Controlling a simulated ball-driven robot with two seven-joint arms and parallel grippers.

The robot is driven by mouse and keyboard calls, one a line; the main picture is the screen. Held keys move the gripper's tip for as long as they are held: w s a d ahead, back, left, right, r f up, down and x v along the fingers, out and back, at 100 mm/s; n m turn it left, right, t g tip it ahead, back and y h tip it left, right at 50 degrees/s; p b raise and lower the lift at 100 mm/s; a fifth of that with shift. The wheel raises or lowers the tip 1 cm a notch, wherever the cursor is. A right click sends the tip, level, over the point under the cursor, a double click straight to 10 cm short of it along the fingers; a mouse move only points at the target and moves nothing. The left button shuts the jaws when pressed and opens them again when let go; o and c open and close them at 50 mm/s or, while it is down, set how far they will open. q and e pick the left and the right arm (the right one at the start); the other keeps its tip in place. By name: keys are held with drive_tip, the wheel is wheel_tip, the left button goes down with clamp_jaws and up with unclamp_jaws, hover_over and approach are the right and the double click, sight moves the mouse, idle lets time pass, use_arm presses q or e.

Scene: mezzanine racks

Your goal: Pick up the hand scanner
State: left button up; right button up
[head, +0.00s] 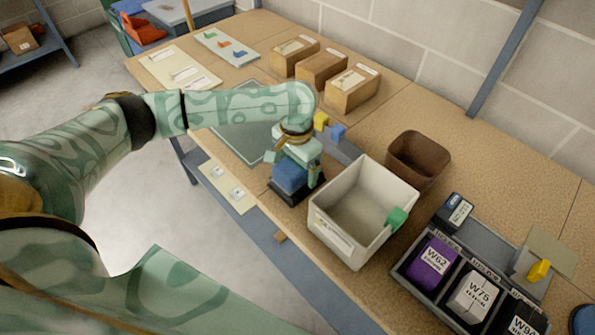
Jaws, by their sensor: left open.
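A blue block-like thing (288,177) sits in a dark base (284,194) near the front edge of the workbench. It may be the hand scanner, but my gripper partly hides it and its shape is unclear. My left gripper (297,172) is open and points down right at the blue thing, with a finger visible on its right side. I cannot tell whether the fingers touch it. My right gripper is not in view.
A grey-white bin (330,237) with a green piece on its rim stands just right of the gripper. A brown bin (418,160), a tray of labelled boxes (408,271) and several cardboard boxes (352,88) also stand on the bench (385,125). Small yellow and blue blocks lie behind the gripper.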

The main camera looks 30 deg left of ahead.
use_arm(q)
drive_tip(key=shift+f, duration=0.45)
drive_tip(key=shift+r, duration=0.15)
drive_tip(key=shift+f+p, duration=0.3)
drive_tip(key=shift+p, duration=0.35)
drive_tip(key=c, duration=1.2)
